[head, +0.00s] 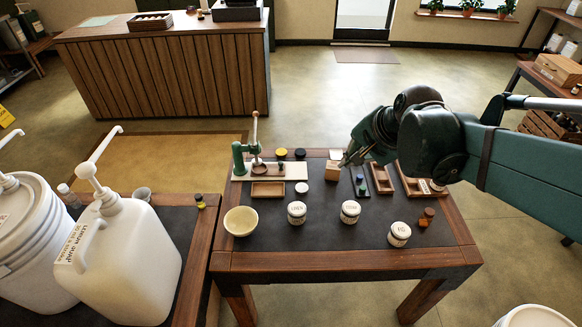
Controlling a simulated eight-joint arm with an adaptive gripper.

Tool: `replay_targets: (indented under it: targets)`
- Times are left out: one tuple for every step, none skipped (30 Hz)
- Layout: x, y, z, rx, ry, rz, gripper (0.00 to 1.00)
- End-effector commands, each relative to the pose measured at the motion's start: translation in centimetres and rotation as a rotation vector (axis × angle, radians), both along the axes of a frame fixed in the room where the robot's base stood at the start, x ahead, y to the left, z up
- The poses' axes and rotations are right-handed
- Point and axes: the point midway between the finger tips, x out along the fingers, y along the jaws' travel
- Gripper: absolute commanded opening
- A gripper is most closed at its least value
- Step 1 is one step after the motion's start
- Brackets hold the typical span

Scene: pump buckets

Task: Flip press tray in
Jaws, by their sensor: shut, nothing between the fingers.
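A small green hand press (240,158) with an upright lever stands at the back left of the dark-topped table. It sits on a long cream base (292,171) with a round plate under the press head; I cannot tell which part is its tray. A shallow wooden tray (267,189) lies just in front of the base. My gripper (346,161) is well to the right of the press, low over the back of the table by a wooden block (332,173). It is shut and empty. Whether it touches the block is hard to tell.
A cream bowl (241,221), labelled jars (297,212) and small wooden trays (381,178) share the table (330,262). Dark and yellow lids (281,153) lie behind the base. White pump containers (120,262) stand on a left table. The table's front middle is clear.

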Motion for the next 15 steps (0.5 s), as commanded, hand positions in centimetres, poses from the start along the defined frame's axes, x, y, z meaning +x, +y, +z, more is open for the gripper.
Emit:
replay_targets:
  targets:
    - [0.9,0.2,-0.4,0.023,0.012,-0.024,0.00]
    - [1.3,0.3,-0.6,0.039,0.019,-0.041,0.00]
    - [1.9,0.5,-0.9,0.059,0.030,-0.062,0.00]
    - [2.3,0.6,-1.1,0.074,0.038,-0.078,0.00]
    - [2.8,0.7,-1.3,0.088,0.046,-0.092,0.00]
    - [3.3,0.9,-1.6,0.109,0.055,-0.115,0.00]
    - [3.8,1.0,-1.8,0.124,0.064,-0.130,0.00]
    - [4.3,1.1,-2.0,0.139,0.071,-0.146,0.00]
    - [4.8,1.3,-2.3,0.157,0.082,-0.167,0.00]
    - [5.2,1.4,-2.6,0.172,0.090,-0.183,0.00]
    - [5.6,1.5,-2.8,0.187,0.099,-0.198,0.00]
    - [6.3,1.7,-3.1,0.206,0.111,-0.220,0.00]
    - [6.7,1.8,-3.4,0.219,0.119,-0.235,0.00]
    - [7.1,1.9,-3.7,0.234,0.128,-0.250,0.00]
    - [7.7,2.1,-4.0,0.254,0.139,-0.272,0.00]
